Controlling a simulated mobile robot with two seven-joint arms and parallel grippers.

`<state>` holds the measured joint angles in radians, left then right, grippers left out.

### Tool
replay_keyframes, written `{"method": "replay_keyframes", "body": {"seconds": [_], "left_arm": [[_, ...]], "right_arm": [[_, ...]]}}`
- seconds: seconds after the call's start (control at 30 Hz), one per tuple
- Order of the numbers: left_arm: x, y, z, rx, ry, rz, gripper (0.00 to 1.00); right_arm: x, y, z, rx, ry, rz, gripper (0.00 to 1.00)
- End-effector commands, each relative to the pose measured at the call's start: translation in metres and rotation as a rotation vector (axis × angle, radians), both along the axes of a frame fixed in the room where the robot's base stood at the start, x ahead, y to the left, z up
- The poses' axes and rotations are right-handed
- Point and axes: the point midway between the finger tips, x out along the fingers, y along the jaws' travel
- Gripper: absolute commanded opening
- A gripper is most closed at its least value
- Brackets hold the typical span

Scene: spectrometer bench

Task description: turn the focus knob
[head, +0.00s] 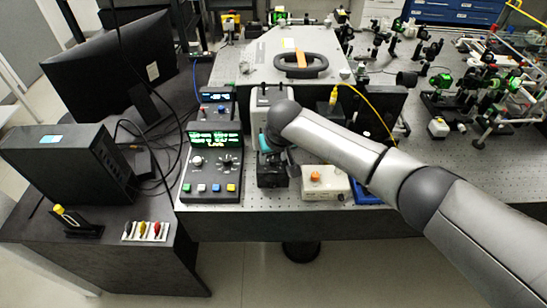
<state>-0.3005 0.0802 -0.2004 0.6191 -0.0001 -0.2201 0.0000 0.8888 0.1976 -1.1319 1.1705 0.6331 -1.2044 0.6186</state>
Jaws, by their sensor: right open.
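My right arm comes in from the right, and its gripper (272,180) points down at the front of the bench, between a control box and a white box. The gripper is open; its fingertips are small and dark, and I see nothing held in them. I cannot make out for sure which part is the focus knob; it may be hidden behind my wrist or gripper. A pale upright instrument (258,104) stands just behind my wrist and is partly covered by it. The control box (212,170) left of the gripper has a lit green display and small dials. My left gripper is not in view.
A white box with an orange button (315,176) sits right of the gripper, beside a blue tray (368,192). A yellow cable (372,104) and optics crowd the right. A monitor (112,68) and a black computer (68,163) stand on the left.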

Motion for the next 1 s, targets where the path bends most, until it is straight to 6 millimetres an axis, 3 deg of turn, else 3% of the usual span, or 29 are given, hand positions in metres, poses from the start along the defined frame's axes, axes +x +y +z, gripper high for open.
{"method": "replay_keyframes", "body": {"seconds": [0.37,0.87,1.0], "left_arm": [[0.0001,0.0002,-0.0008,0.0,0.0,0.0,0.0],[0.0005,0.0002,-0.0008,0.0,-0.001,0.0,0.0],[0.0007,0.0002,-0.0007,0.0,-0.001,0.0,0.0]], "right_arm": [[0.0016,0.0003,-0.0037,0.0,0.0,0.0,0.56],[0.0014,0.0002,-0.0036,0.0,0.0,0.0,0.03],[0.0014,0.0002,-0.0036,0.0,0.0,-0.001,0.0]]}}
